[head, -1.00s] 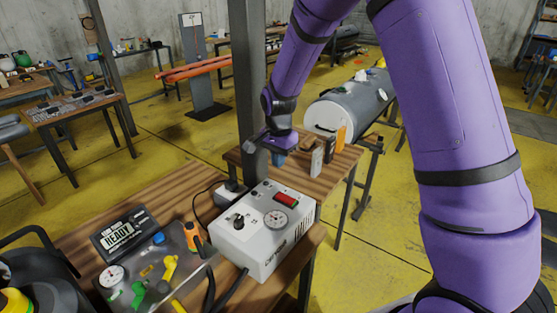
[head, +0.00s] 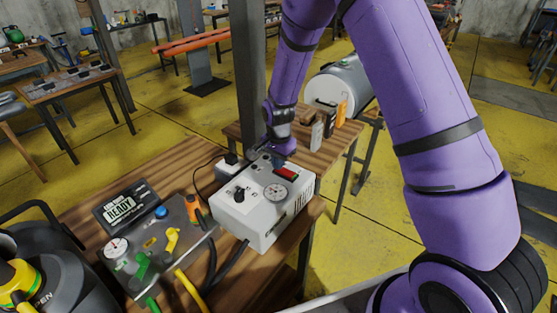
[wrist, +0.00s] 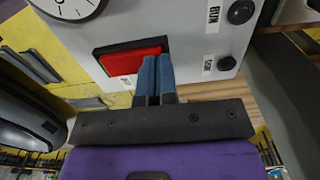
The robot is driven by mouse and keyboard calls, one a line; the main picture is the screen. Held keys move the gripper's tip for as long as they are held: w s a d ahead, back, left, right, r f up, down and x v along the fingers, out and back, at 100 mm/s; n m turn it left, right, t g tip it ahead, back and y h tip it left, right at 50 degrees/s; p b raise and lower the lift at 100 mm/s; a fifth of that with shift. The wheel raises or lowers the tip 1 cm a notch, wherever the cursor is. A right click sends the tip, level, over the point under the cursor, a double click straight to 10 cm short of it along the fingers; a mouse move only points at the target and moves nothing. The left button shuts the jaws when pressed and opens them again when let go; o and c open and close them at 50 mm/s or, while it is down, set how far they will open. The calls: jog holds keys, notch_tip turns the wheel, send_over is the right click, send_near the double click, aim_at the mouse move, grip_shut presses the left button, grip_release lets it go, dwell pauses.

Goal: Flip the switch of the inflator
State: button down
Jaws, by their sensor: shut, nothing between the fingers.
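The inflator is a white box (head: 250,228) on the wooden workbench. Its top carries a red rocker switch (head: 287,174), a round gauge and a black knob. In the wrist view the red switch (wrist: 133,62) sits in a black frame on the white panel. My gripper (head: 278,157) is just behind the switch at the box's back edge. In the wrist view its blue fingertips (wrist: 156,75) are together and empty, overlapping the switch's right end. I cannot tell whether they touch it.
A panel with a READY display (head: 121,207), a gauge and coloured valves lies left of the inflator. A grey post (head: 247,85) stands close behind it. A black cable runs behind the box.

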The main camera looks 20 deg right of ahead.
jog(key=shift+a+f, duration=0.15)
jog(key=shift+f, duration=0.1)
jog(key=shift+r, duration=0.25)
jog(key=shift+r, duration=0.6)
jog(key=shift+r, duration=0.1)
jog(key=shift+w+r, duration=0.1)
jog(key=shift+r, duration=0.1)
notch_tip(320, 180, up, 13)
jog(key=w+a, duration=0.1)
jog(key=shift+w+r, duration=0.15)
jog(key=shift+w, duration=0.15)
dwell(0.4)
